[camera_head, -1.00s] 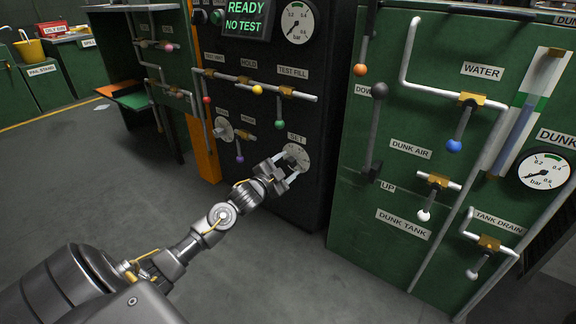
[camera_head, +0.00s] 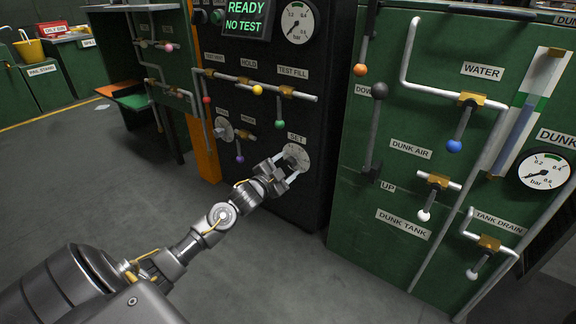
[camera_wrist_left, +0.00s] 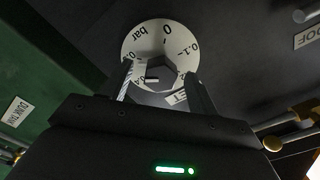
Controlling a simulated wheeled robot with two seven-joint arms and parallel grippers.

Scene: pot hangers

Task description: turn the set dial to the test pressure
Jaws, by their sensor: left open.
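The set dial (camera_head: 296,157) is a pale round disc on the black panel, under the SET label. In the left wrist view the dial (camera_wrist_left: 147,40) shows bar markings including 0 and 0.1, with a dark hexagonal knob (camera_wrist_left: 155,74) at its centre. My left gripper (camera_head: 283,172) is at the dial, its arm coming from the lower left. In the left wrist view its open fingers (camera_wrist_left: 160,82) stand on either side of the knob; I cannot tell whether they touch it. The fingers and palm hide the dial's lower part. My right gripper is not in view.
The screen (camera_head: 245,18) reads READY NO TEST. A pressure gauge (camera_head: 297,22) is beside it. Valve levers with coloured knobs sit above the dial. The green dunk tank cabinet (camera_head: 400,200) stands close on the right. The grey floor (camera_head: 300,280) in front is clear.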

